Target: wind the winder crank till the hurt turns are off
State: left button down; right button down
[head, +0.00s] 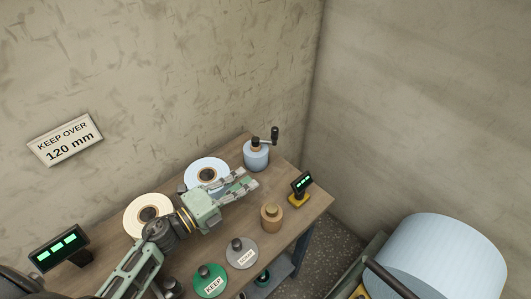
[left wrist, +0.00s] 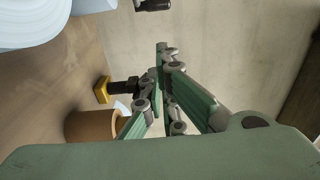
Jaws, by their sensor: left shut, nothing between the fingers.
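The winder crank (head: 275,135) is a black handle on top of a small light blue roll (head: 257,158) at the back right of the table. The crank also shows partly at the top edge of the left wrist view (left wrist: 153,5). My left gripper (head: 250,183) is shut and empty, in front of the winder and apart from the crank. I cannot make out hurt turns. My right gripper is not in view.
A cream roll (head: 135,219), a tan core (head: 271,217), a green KEEP disc (head: 207,286) and a grey disc (head: 238,261) are on the table (head: 310,207). A small display (head: 301,184) stands at right. A sign (head: 65,138) reads "KEEP OVER 120 mm". A huge blue roll (head: 440,255) is beyond.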

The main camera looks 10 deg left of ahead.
pick_arm(q)
jog(key=w+a+b+x, duration=0.1)
jog(key=a+x, duration=0.1)
jog(key=x, duration=1)
jog(key=shift+w+d, duration=0.2)
jog(key=shift+w, duration=0.2)
jog(key=shift+a, duration=0.1)
